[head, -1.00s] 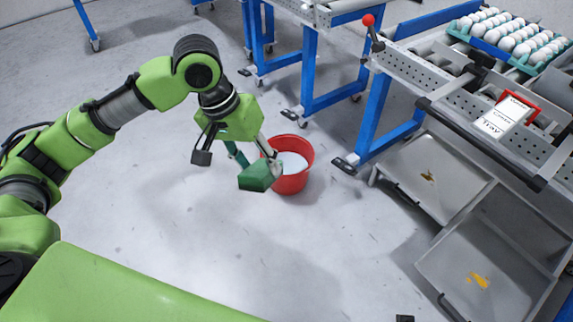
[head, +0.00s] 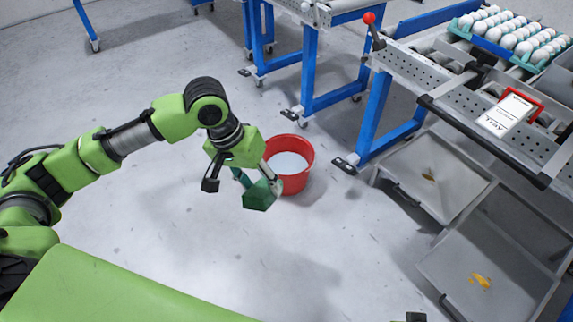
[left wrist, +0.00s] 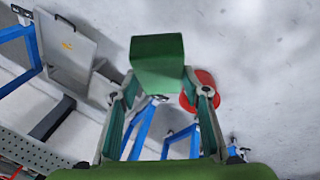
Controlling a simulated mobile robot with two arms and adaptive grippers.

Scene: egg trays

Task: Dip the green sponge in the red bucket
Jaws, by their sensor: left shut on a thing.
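The green sponge (head: 260,197) is a block held at the tip of my left gripper (head: 258,176), which is shut on it. In the head view the sponge shows just left of and in front of the red bucket (head: 296,183), overlapping its left edge. The bucket stands upright on the floor, with pale liquid inside. In the left wrist view the sponge (left wrist: 157,65) sits between the fingers of my left gripper (left wrist: 158,92). Part of the red bucket (left wrist: 206,80) shows behind the right finger. My right gripper is not clearly seen.
A metal work table (head: 460,105) with blue legs stands at the right, bearing an egg tray (head: 487,47) and a red-edged card sign (head: 507,113). Stained grey bins (head: 440,190) sit below it. The floor left of the bucket is clear.

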